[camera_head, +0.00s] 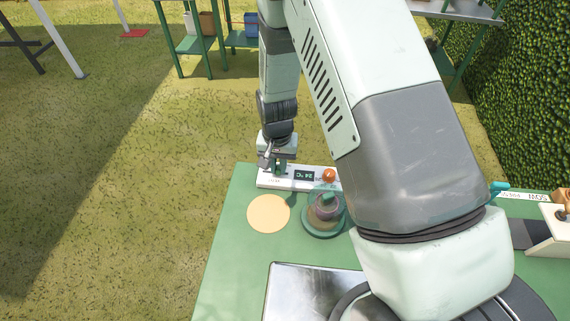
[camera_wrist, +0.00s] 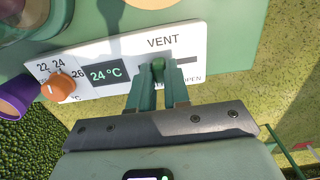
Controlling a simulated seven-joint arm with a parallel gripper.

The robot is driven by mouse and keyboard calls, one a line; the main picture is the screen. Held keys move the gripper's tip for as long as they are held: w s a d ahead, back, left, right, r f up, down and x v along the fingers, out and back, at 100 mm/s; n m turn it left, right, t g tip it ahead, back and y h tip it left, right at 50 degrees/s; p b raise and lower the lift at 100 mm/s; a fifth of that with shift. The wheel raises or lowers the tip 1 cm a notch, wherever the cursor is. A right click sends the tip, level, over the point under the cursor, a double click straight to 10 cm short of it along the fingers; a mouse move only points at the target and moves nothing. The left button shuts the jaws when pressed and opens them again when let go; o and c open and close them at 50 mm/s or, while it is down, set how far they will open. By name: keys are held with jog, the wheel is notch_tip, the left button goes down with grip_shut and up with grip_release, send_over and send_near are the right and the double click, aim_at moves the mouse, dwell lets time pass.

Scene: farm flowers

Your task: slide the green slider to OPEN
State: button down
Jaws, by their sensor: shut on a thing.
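The white control panel (camera_head: 262,183) lies at the far edge of the green table. In the wrist view the panel (camera_wrist: 200,35) shows the word VENT, a dark slot and part of the word OPEN at its right end. The green slider (camera_wrist: 158,68) stands in the slot, left of the OPEN label. My gripper (camera_wrist: 158,80) is shut on the slider, with one green finger on each side of it. In the head view my gripper (camera_head: 279,167) is over the left part of the panel, and the slider is hard to make out there.
An orange knob (camera_wrist: 58,87) and a 24 °C display (camera_wrist: 105,74) are on the same panel. A round tan disc (camera_head: 268,214) and a teal round stand (camera_head: 324,215) are nearby on the table (camera_head: 225,265). A metal tray (camera_head: 300,285) lies nearer.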

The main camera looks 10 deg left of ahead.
aim_at(264, 171)
jog(key=a, duration=0.4)
jog(key=shift+a, duration=0.15)
jog(key=c, duration=1.1)
grip_release()
notch_tip(264, 171, up, 11)
jog(key=shift+f, duration=0.1)
